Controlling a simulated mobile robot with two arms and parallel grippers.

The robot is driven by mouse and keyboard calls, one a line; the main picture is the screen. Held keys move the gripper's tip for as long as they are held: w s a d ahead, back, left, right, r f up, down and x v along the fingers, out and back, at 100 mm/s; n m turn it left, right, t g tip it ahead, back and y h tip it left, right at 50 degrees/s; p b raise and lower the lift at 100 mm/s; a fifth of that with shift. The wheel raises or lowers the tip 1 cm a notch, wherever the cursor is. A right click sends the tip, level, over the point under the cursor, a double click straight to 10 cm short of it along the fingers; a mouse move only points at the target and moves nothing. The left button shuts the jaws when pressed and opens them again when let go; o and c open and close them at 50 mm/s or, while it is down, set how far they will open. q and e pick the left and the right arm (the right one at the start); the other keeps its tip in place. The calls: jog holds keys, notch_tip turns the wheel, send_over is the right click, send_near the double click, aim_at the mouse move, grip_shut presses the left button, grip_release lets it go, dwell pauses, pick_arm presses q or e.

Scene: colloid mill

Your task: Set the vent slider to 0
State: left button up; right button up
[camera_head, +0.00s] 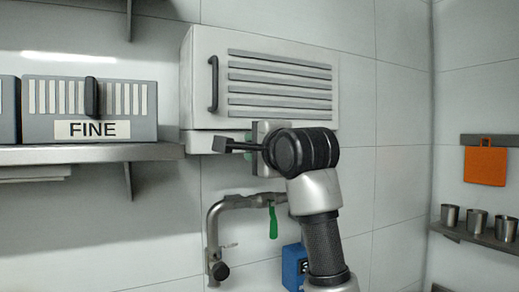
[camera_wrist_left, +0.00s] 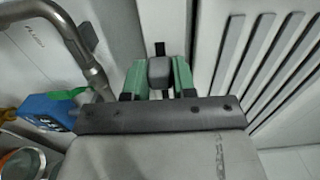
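The white vent box (camera_head: 258,85) with grey slats hangs on the wall in the head view; its slats (camera_wrist_left: 265,62) fill the right of the left wrist view. My left gripper (camera_head: 248,140) is at the box's lower edge. In the left wrist view its green fingers (camera_wrist_left: 159,72) stand close on both sides of a dark grey knob (camera_wrist_left: 160,70), which fills the gap between them. I take it for the vent slider's knob. A dark lever end (camera_head: 224,145) sticks out left of the gripper in the head view. No slider scale is readable. My right gripper is out of view.
A pipe (camera_head: 214,225) with a green handle (camera_head: 273,222) runs below the box. A blue object (camera_head: 292,266) is partly behind my arm. A shelf (camera_head: 150,153) with the FINE box (camera_head: 90,110) is at left. Metal cups (camera_head: 477,222) stand at right.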

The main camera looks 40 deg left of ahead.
pick_arm(q)
jog(key=shift+o, duration=0.8)
jog(key=shift+s+a, duration=0.2)
jog(key=shift+a, duration=0.05)
jog(key=b+v, duration=0.4)
jog(key=v, duration=0.6)
jog(key=shift+s+d, duration=0.2)
jog(key=shift+d, duration=0.15)
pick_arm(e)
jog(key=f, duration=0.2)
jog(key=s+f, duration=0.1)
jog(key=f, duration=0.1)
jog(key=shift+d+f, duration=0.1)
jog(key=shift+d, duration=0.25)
pick_arm(q)
jog(key=shift+w+f, duration=0.1)
jog(key=shift+f, duration=0.05)
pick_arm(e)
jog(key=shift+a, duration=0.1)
